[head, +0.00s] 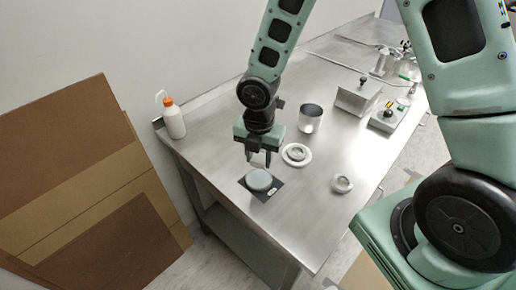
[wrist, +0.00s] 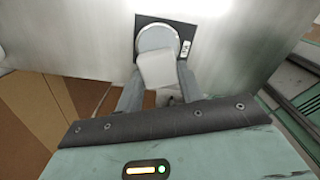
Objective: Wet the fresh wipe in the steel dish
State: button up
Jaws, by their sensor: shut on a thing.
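My gripper (head: 259,162) points down over the bench, just above the round grey steel dish (head: 260,180). In the wrist view my gripper (wrist: 158,84) is shut on a folded off-white wipe (wrist: 157,70). The wipe hangs between the fingertips and overlaps the near edge of the dish (wrist: 155,37) in that view. I cannot tell whether it touches the dish. The dish sits on a dark square mat (head: 265,195) with a small white label. The wipe is hard to make out in the head view.
A white bottle with an orange cap (head: 174,120) stands at the bench's left end. A steel cup (head: 311,119), a white ringed dish (head: 296,161) and a small round part (head: 342,185) stand to the right. A control box (head: 388,118) is farther back. Cardboard (head: 75,170) leans at left.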

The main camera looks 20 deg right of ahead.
aim_at(258, 180)
jog(key=shift+a+f, duration=0.1)
jog(key=shift+f, duration=0.1)
notch_tip(258, 180, down, 6)
jog(key=b, duration=0.6)
jog(key=shift+r, duration=0.15)
jog(key=shift+f+b, duration=0.4)
jog(key=shift+f, duration=0.2)
dwell(1.9)
notch_tip(258, 180, up, 7)
jog(key=p, duration=0.7)
jog(key=shift+r, duration=0.15)
dwell(0.8)
